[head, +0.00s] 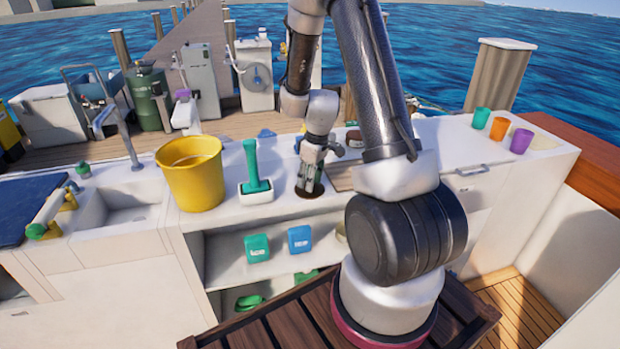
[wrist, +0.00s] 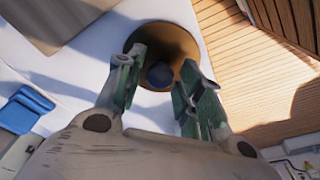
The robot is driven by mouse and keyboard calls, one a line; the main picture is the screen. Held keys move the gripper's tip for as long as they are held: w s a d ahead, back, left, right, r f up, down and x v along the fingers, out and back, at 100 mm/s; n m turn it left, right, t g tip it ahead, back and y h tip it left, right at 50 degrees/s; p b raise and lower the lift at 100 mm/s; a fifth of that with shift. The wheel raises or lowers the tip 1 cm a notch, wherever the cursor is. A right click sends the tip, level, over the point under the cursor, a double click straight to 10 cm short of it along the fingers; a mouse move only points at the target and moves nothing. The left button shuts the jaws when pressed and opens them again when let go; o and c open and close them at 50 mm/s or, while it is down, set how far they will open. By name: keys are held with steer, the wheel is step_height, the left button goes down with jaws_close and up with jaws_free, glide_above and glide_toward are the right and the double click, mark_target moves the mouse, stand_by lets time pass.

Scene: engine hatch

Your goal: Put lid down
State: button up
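The lid is a round brown disc (head: 308,194) with a dark knob, on the white counter in the head view. It shows in the wrist view as a brown disc (wrist: 190,45) with the dark knob (wrist: 159,75) near its middle. My gripper (head: 311,182) points down over the lid. In the wrist view my gripper (wrist: 157,88) has its two green-grey fingers spread, one on each side of the knob, with gaps visible between. It looks open. The lid appears to lie flat on the counter; its underside is hidden.
A teal-handled tool (head: 256,175) and a yellow bucket (head: 191,172) stand left of my gripper. A brown board (head: 341,178) lies close to its right. Green, orange and purple cups (head: 499,128) stand at the far right. A shelf below holds a teal box (head: 257,248) and a blue box (head: 300,239).

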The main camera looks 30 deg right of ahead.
steer(key=shift+r, duration=0.1)
step_height(320, 180, up, 12)
steer(key=s, duration=0.2)
step_height(320, 180, up, 8)
steer(key=m, duration=0.1)
glide_above(315, 189)
steer(key=s+a, duration=0.3)
steer(key=s, duration=0.2)
steer(key=s+a+r+m+t, duration=0.1)
steer(key=s+r, duration=0.3)
steer(key=s, duration=0.4)
steer(key=s+a+r+m+t, duration=0.1)
steer(key=s+a+r+m, duration=0.1)
steer(key=s+r, duration=0.3)
steer(key=s+m, duration=0.1)
steer(key=s, duration=0.3)
steer(key=shift+s+m+t+h, duration=0.15)
steer(key=shift+m+t+h, duration=0.25)
